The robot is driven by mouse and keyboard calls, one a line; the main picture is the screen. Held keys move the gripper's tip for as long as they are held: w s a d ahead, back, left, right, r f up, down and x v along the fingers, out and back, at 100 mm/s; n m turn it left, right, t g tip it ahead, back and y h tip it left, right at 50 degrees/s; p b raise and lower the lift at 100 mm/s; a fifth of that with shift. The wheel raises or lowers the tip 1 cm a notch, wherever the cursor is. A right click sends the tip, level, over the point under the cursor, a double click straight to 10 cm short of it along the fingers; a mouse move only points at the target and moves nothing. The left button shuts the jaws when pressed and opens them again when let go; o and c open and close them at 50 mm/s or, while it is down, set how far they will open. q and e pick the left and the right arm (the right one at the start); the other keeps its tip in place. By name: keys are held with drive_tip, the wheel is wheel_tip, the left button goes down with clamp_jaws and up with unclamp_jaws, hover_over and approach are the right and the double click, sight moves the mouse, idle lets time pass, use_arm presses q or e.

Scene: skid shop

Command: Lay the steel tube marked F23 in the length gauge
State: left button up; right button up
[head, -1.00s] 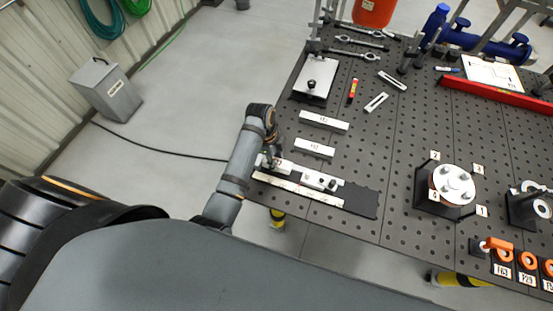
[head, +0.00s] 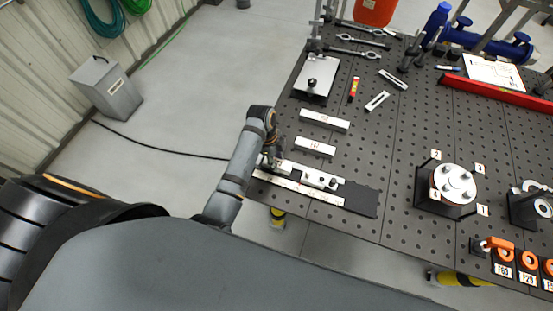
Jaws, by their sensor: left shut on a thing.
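The length gauge (head: 361,199) lies along the table's near left edge, a dark base with a white scale strip and a pale metal bar with a dark knob. My left gripper (head: 273,161) is low over the gauge's left end, shut on a pale metal piece that it mostly hides; I cannot tell whether this is a tube. Two pale steel bars or tubes with small red marks lie on the table behind the gauge, a farther one (head: 324,120) and a nearer one (head: 315,147). Their marks are too small to read. My right gripper is not in view.
A plate with a knob (head: 315,76), a red level (head: 353,90) and slotted links (head: 376,101) lie farther back. A flanged fixture (head: 453,184) with numbered tags stands to the right. The perforated table (head: 385,150) is clear between the gauge and this fixture.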

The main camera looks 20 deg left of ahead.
use_arm(q)
drive_tip(key=shift+f, duration=0.6)
drive_tip(key=o, duration=1.2)
drive_tip(key=shift+o, duration=1.2)
drive_tip(key=shift+r, duration=0.15)
